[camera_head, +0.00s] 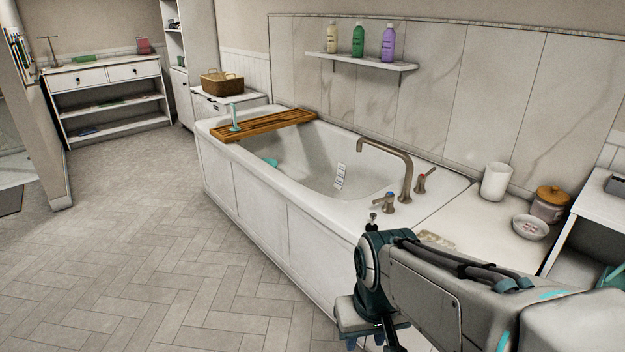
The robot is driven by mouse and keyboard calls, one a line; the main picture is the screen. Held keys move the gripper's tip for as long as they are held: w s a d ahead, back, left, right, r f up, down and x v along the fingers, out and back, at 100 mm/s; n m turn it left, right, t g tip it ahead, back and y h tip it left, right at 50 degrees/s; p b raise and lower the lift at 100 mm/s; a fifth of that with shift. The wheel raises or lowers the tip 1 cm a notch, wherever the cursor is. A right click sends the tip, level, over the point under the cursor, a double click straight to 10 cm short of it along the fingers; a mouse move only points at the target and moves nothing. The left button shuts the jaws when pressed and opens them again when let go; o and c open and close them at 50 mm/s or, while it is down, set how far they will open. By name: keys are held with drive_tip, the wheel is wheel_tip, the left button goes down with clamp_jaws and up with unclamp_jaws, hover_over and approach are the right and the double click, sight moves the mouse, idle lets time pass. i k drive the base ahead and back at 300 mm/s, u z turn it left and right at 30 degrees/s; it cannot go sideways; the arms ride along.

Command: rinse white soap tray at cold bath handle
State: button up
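A white slotted piece (340,176), which looks like the soap tray, rests inside the white bathtub (228,190) toward the tap end. I cannot tell whether it lies on the floor or leans on the wall. The cold bath handle (389,202) has a blue mark and stands on the tub rim beside the bronze spout (385,148). The hot handle (422,180) with a red mark is on the spout's other side. My gripper (356,340) hangs low outside the tub's near end, partly cut off by the frame's bottom edge. Its fingers are too unclear to judge.
A wooden board (268,125) spans the tub's far end. A small teal item (271,162) lies inside the tub. A white cup (496,181), lidded jar (549,203) and round dish (530,227) stand on the right ledge. The floor (150,240) at left is clear.

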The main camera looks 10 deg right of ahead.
sight(389, 197)
drive_tip(key=u, duration=0.1)
drive_tip(key=i, duration=1)
drive_tip(key=z, duration=0.35)
